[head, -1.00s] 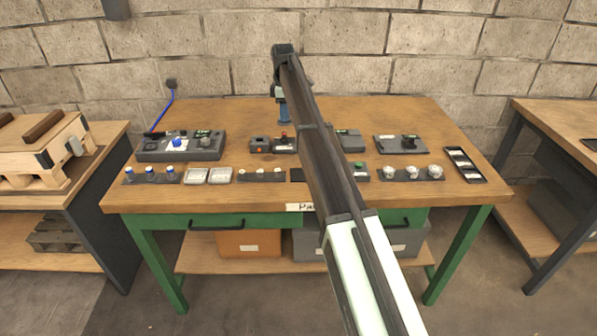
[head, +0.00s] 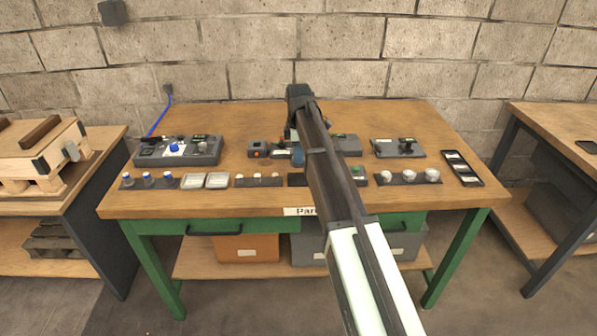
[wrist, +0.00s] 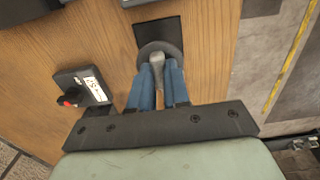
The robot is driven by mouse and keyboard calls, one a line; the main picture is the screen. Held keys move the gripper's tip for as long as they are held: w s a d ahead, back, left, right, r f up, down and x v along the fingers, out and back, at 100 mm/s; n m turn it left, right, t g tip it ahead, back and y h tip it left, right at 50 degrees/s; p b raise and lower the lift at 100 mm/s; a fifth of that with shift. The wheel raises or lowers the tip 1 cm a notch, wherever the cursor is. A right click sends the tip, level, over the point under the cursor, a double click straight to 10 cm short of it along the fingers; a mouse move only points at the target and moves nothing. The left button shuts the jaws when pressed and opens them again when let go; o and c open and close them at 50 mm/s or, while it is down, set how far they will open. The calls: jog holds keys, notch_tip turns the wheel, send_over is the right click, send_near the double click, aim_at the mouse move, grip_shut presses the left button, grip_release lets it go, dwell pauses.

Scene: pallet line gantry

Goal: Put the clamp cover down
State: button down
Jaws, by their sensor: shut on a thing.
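My gripper (wrist: 158,72) is shut on the grey knob of the clamp cover (wrist: 146,50), a round grey disc, in the wrist view. The blue fingers stand on both sides of the knob. A dark square pad (wrist: 173,29) lies on the wooden table just beyond the cover, which overlaps part of it. I cannot tell whether the cover touches the pad or hangs above it. In the head view my gripper (head: 298,157) is low over the middle of the table, and my arm hides the cover. The dark pad (head: 297,180) shows there beside my arm.
A grey block with a red and black knob (wrist: 72,97) stands left of the fingers in the wrist view. In the head view a control box (head: 178,151), trays (head: 218,181), a knob rack (head: 408,178) and a black tray (head: 462,168) stand around. The table's back is clear.

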jog(key=shift+f, duration=3.25)
jog(key=c, duration=1.1)
grip_release()
jog(key=shift+f, duration=0.1)
notch_tip(320, 180, up, 12)
jog(key=shift+r, duration=0.15)
